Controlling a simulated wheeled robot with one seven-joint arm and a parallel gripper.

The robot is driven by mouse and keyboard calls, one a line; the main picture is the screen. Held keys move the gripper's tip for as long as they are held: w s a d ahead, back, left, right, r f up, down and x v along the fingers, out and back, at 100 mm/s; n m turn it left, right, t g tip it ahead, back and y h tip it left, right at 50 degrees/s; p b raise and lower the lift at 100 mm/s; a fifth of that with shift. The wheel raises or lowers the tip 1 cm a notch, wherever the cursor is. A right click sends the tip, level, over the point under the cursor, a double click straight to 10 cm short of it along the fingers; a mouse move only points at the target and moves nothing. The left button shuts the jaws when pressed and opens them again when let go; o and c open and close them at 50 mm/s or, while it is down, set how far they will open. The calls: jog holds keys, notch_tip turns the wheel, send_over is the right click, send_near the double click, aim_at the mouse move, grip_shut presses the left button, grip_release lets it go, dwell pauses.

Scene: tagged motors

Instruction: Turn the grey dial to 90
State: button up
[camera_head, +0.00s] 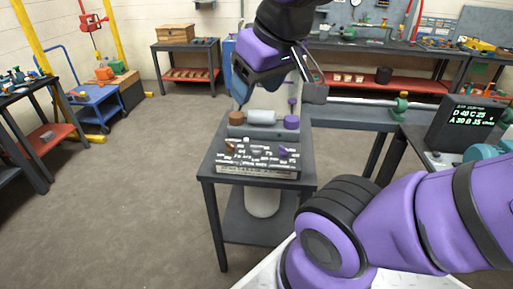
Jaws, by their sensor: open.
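A dark sloped panel (259,170) with many small white number labels lies on a small dark table in the middle. Small dials sit along its upper part: a brown one (230,147), a pale grey one (246,140) and a purple one (284,151). They are too small to read their settings. Behind the panel stand a brown cylinder (236,118), a pale grey cylinder (262,117) and a purple cylinder (291,122). My gripper (277,88) is open above and behind the panel, apart from it, with no object visible between its fingers.
The small table (208,184) has open floor (130,185) to its left. A black display (468,121) at right reads "D 40 C 25" and "A 30 B 35", in small text. A workbench (355,122) stands behind. My purple arm fills the lower right.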

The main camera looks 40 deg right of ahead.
jog(key=w+d+f+n+g+h, duration=0.2)
jog(key=w+d, duration=0.2)
jog(key=w, duration=0.5)
jog(key=n+g+y, duration=0.2)
jog(key=n+g, duration=0.1)
jog(key=n, duration=0.3)
send_over(255, 146)
notch_tip(255, 146, down, 27)
notch_tip(255, 146, down, 11)
jog(key=shift+w+d+r, duration=0.1)
jog(key=shift+w, duration=0.05)
jog(key=c, duration=0.8)
